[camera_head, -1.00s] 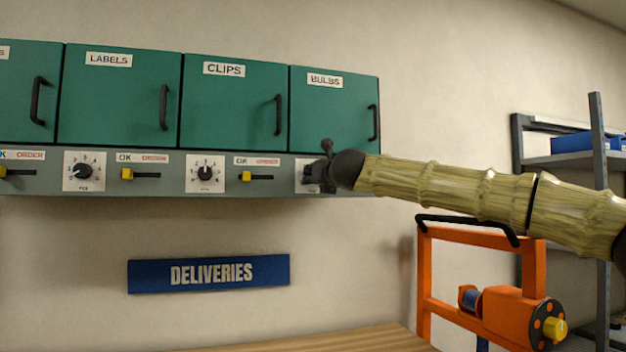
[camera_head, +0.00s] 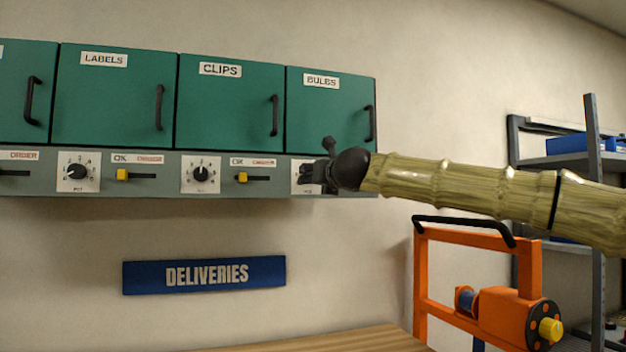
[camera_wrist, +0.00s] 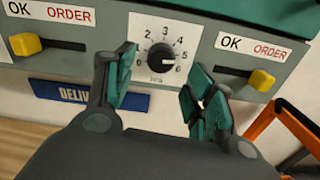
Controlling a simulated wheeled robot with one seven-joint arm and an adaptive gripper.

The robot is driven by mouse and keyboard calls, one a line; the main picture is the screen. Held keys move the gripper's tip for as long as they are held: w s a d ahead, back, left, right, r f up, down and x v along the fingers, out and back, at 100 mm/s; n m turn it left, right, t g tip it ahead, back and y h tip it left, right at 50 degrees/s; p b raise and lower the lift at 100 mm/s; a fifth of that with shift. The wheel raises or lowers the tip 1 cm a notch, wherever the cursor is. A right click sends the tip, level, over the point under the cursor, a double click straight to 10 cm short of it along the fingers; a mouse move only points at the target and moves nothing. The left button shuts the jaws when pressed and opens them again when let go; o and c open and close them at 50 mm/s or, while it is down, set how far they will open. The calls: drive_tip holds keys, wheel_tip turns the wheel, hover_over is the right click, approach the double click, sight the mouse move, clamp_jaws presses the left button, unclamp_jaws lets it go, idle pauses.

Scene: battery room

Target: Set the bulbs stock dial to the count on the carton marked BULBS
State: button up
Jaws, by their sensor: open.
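The bulbs stock dial (camera_wrist: 160,58) is a black knob on a white numbered plate, below the green BULBS door (camera_head: 328,110). In the wrist view its pale pointer appears to aim right, near the 6. In the head view only part of its plate (camera_head: 299,177) shows; my gripper (camera_head: 310,175) hides the rest. In the wrist view my gripper (camera_wrist: 160,77) is open, with its teal-padded fingers apart on either side of the dial and nothing between them. I cannot tell whether they touch the panel. No carton marked BULBS is in view.
Yellow OK/ORDER sliders flank the dial: the left one (camera_wrist: 26,44) at OK, the right one (camera_wrist: 262,80) at ORDER. The CLIPS dial (camera_head: 201,174) is farther left. An orange frame (camera_head: 480,240) stands below my arm. A DELIVERIES sign (camera_head: 205,274) hangs over a wooden surface (camera_head: 340,341).

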drive_tip(key=v, duration=0.8)
drive_tip(key=shift+s, duration=0.25)
drive_tip(key=shift+d, duration=0.1)
